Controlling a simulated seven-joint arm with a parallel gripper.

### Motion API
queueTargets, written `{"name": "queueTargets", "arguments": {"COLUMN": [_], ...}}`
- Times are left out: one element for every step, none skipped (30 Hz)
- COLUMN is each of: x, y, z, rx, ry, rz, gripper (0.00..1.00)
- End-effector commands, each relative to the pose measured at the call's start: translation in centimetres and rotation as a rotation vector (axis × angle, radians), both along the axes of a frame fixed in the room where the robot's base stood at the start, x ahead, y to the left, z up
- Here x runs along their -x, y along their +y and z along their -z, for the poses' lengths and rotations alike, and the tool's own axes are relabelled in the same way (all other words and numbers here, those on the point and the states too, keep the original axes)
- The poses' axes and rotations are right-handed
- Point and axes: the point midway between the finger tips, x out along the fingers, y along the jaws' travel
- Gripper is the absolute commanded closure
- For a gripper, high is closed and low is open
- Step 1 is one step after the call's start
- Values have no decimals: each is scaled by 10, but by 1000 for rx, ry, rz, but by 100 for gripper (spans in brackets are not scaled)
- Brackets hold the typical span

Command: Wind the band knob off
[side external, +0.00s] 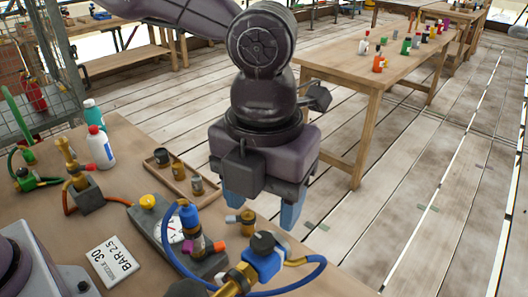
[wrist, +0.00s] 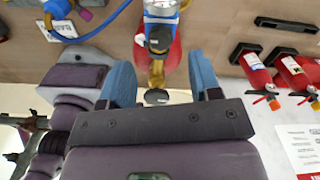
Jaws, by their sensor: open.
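A blue-bodied brass fitting (side external: 262,262) with a dark round knob (side external: 263,241) stands at the front of the table in the side view. Which part is the band knob is not certain; this dark knob may be it. The wrist view shows a dark knob (wrist: 159,40) on a silver and blue body, with brass below it and a dark round end (wrist: 157,97) between my fingers. My gripper (side external: 264,208) is open, its blue fingers pointing down behind the fitting in the side view. The fingers also show in the wrist view (wrist: 160,65), apart, with no visible grip on anything.
A blue hose (side external: 167,250) loops around the fitting. A grey block with a gauge (side external: 172,230) and a yellow knob (side external: 148,202) stands left of it. A wooden tray (side external: 168,185) holds small cups. Bottles (side external: 100,147) stand farther left. Red cylinders (wrist: 258,72) show in the wrist view.

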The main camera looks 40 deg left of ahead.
Motion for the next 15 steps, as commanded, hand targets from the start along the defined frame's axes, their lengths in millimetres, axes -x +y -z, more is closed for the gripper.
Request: {"name": "queueTargets", "arguments": {"x": [-1, 0, 0, -1, -1, 0, 0, 0, 0, 0, 0, 0, 0, 0, 0], "y": [-1, -1, -1, -1, 0, 0, 0, 0, 0, 0, 0, 0, 0, 0, 0], "z": [-13, -20, -28, -34, -40, -46, -51, -55, -60, -63, -66, -68, -70, -71, -72], "rx": [4, 3, 3, 3, 2, 2, 2, 3, 1, 2, 2, 0, 0, 0, 0], "ry": [-6, -4, -4, -5, -4, -3, -1, -2, -1, -1, -1, -1, 0, 0, 0], "rz": [-2, -1, 0, 0, -1, -1, -1, 0, 0, 1, 1, 1, 1, 1, 1], "gripper": [43, 43, 43, 43, 43, 43, 43, 43, 43, 43, 43, 43, 43, 43, 43]}}
